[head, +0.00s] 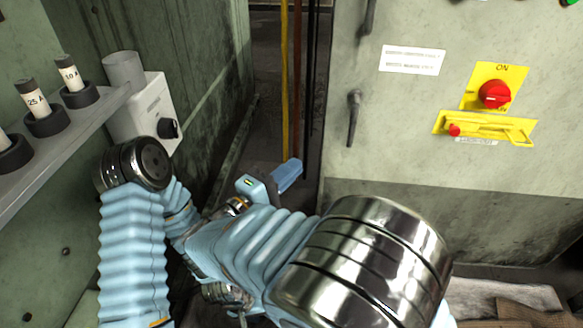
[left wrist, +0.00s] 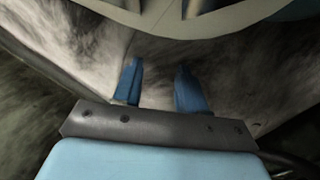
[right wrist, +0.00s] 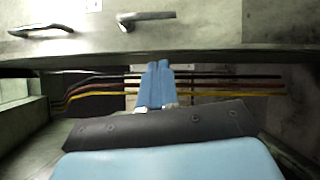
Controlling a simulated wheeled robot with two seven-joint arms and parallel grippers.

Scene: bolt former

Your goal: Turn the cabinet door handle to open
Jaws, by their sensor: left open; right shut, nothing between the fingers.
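The cabinet door (head: 455,130) is a pale green panel on the right in the head view, and it looks closed. A dark lever handle (head: 354,117) hangs down near its left edge. A second dark handle (head: 368,17) is higher up, cut by the frame top. In the right wrist view the lower handle (right wrist: 147,17) and upper handle (right wrist: 40,30) lie across the top. My right gripper (head: 288,175) is shut and empty, below and left of the lower handle, apart from it. My left gripper (left wrist: 160,82) is open and empty over a grey, scuffed surface; arms mostly hide it in the head view.
A red knob (head: 495,94) on a yellow plate and a yellow latch (head: 485,128) are on the door. Yellow and red cables (head: 285,90) run upright in the gap left of it. A shelf (head: 60,150) with capped holders and a grey switch box (head: 150,115) stand left.

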